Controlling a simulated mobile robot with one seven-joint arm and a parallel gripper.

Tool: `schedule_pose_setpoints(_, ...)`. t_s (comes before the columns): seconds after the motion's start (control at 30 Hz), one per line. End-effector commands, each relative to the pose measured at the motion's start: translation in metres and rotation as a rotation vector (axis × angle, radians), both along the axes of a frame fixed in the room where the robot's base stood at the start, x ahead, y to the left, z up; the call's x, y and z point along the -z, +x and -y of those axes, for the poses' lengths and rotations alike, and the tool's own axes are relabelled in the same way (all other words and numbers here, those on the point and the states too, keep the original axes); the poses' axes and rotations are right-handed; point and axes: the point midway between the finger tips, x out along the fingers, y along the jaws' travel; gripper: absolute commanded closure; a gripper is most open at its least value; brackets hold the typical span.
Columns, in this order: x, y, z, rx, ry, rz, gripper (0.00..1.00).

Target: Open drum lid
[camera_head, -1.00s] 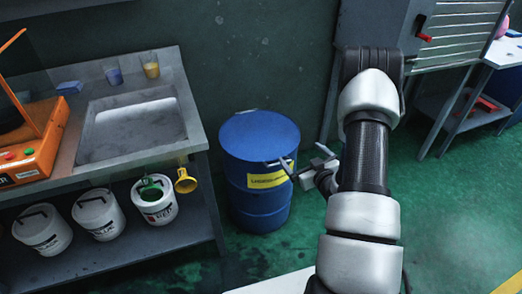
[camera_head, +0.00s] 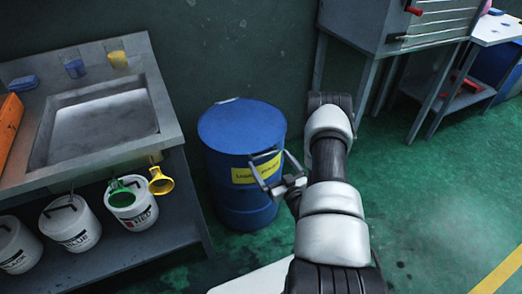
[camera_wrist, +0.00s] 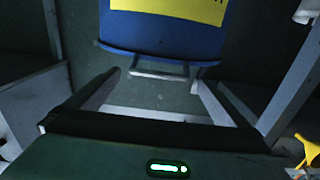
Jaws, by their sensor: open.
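The blue drum (camera_head: 235,195) with a yellow label (camera_head: 256,169) stands upright on the floor in the head view. Its flat blue lid (camera_head: 240,127) is down on top, with a small grey handle (camera_head: 228,99) at the far rim. My gripper (camera_head: 268,161) is open and empty at the drum's right front, by the label; whether it touches the drum cannot be told. In the wrist view, the drum (camera_wrist: 165,35) lies beyond my open gripper (camera_wrist: 157,80), label uppermost. A thin silver bar (camera_wrist: 165,73) shows past the blue rim, between the fingertips.
A grey sink bench (camera_head: 165,130) stands left of the drum, with several white buckets (camera_head: 70,228) beneath and a yellow funnel (camera_head: 160,182) at its edge. A grey cabinet (camera_head: 375,25) on legs stands behind right. Green floor (camera_head: 430,200) at the right is clear.

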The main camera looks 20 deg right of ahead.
Motion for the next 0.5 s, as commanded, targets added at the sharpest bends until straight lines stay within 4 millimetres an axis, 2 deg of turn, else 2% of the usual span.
schedule_pose_setpoints(0.03,0.001,0.013,-0.001,-0.003,-0.002,0.005,0.0)
schedule_pose_setpoints(0.2,0.001,0.047,-0.002,-0.003,-0.001,0.004,0.0)
schedule_pose_setpoints(0.4,0.0,0.074,-0.003,-0.002,-0.001,0.002,0.0)
schedule_pose_setpoints(0.5,0.0,0.081,-0.003,-0.001,0.0,0.001,0.0)
